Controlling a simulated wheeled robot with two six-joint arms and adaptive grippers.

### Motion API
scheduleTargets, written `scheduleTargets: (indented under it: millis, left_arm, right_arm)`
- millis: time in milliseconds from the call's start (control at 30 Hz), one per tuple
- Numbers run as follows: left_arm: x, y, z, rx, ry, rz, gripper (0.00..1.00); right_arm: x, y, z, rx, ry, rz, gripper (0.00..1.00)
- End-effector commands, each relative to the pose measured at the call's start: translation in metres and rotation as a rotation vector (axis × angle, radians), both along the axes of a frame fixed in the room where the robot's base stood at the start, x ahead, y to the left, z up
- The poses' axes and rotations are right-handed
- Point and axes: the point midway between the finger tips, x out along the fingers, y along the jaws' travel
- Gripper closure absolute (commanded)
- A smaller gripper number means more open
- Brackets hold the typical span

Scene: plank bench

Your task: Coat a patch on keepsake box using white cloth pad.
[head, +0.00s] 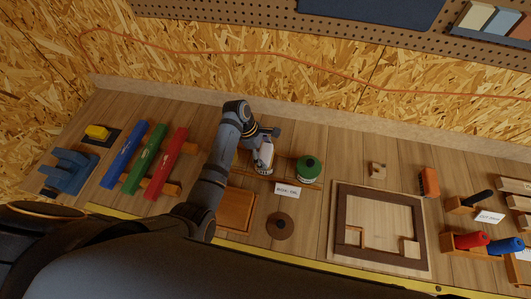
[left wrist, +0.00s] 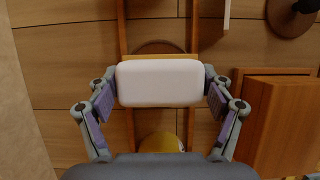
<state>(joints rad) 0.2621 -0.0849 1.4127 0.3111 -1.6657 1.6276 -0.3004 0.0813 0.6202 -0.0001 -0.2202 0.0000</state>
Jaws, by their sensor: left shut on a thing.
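The white cloth pad (left wrist: 160,82) is a rounded white block in the left wrist view. My left gripper (left wrist: 159,90) is shut on it, one finger at each end. In the head view, my left gripper (head: 264,146) is above the two-railed wooden rack, left of the green can. The keepsake box (head: 235,209) appears to be the orange-brown wooden box below the gripper, partly hidden by my arm. It also shows at the right of the left wrist view (left wrist: 285,125), apart from the pad. My right gripper is not in view.
A green can (head: 308,169) stands right of the gripper, with a label card (head: 286,190) and a brown disc (head: 280,226) nearer. Blue, green and red bars (head: 166,163) lie to the left. A framed board (head: 380,185) lies to the right.

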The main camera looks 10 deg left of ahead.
Motion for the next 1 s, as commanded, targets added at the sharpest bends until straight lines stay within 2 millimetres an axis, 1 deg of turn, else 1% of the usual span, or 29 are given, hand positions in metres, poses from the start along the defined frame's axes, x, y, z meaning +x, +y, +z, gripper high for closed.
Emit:
scheduleTargets:
  millis: [100,600,733,1000]
  left_arm:
    - [0.002,0.0,0.013,-0.001,-0.005,0.001,0.45]
    - [0.002,-0.001,0.06,-0.002,-0.007,0.001,0.45]
    - [0.002,-0.001,0.067,-0.002,-0.006,0.0,0.45]
    - [0.002,0.0,0.067,-0.002,-0.005,0.0,0.45]
  right_arm:
    - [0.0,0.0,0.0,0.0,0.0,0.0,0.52]
    - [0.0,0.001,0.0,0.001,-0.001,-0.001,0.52]
    - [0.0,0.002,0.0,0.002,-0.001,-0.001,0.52]
    - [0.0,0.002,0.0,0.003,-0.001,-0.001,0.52]
